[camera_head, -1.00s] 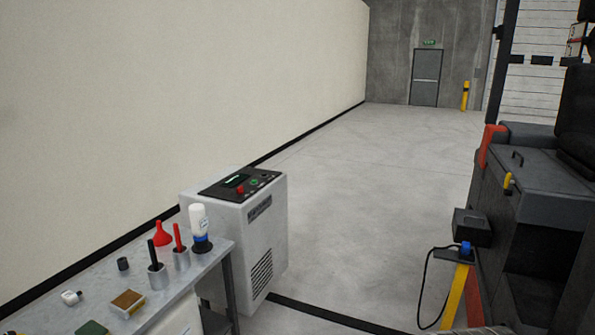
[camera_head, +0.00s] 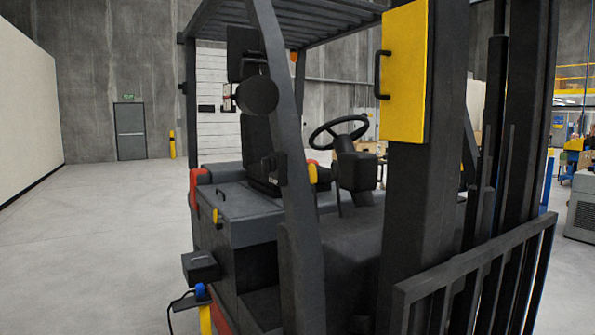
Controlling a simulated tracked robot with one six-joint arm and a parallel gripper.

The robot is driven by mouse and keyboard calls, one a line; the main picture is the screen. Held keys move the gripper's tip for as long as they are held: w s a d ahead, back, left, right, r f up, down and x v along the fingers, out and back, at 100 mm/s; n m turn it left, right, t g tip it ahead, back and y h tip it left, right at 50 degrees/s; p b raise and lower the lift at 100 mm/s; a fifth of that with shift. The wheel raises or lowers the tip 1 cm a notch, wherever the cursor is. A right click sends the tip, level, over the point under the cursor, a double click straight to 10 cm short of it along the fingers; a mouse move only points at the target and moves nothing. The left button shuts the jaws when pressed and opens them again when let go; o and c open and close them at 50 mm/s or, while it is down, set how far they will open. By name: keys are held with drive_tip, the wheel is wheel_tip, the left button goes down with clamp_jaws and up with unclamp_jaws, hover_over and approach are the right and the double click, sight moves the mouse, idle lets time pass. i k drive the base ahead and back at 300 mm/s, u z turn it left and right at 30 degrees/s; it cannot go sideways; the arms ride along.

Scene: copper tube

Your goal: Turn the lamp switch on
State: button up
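My gripper is not in view. I cannot make out a lamp or a lamp switch. A large dark forklift (camera_head: 262,222) fills the middle and right of the view. A yellow panel with a black handle (camera_head: 404,72) is on its thick upright at the upper right. A small black box (camera_head: 201,266) sits low on the left side of the forklift. Below it, a blue piece with a black cable (camera_head: 199,291) sits at the top of a yellow post (camera_head: 206,319).
Open concrete floor (camera_head: 110,222) lies to the left of the forklift. A pale wall (camera_head: 28,120) stands at the far left. A grey door (camera_head: 130,132) and a yellow bollard (camera_head: 172,145) are at the back. A grey unit (camera_head: 583,205) stands at the right edge.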

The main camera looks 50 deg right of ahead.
sight(268, 165)
drive_tip(key=z, duration=1.3)
drive_tip(key=k, duration=0.65)
drive_tip(key=u, duration=0.4)
drive_tip(key=i, duration=0.6)
drive_tip(key=u, duration=0.85)
drive_tip(key=i, duration=0.65)
drive_tip(key=u, duration=0.25)
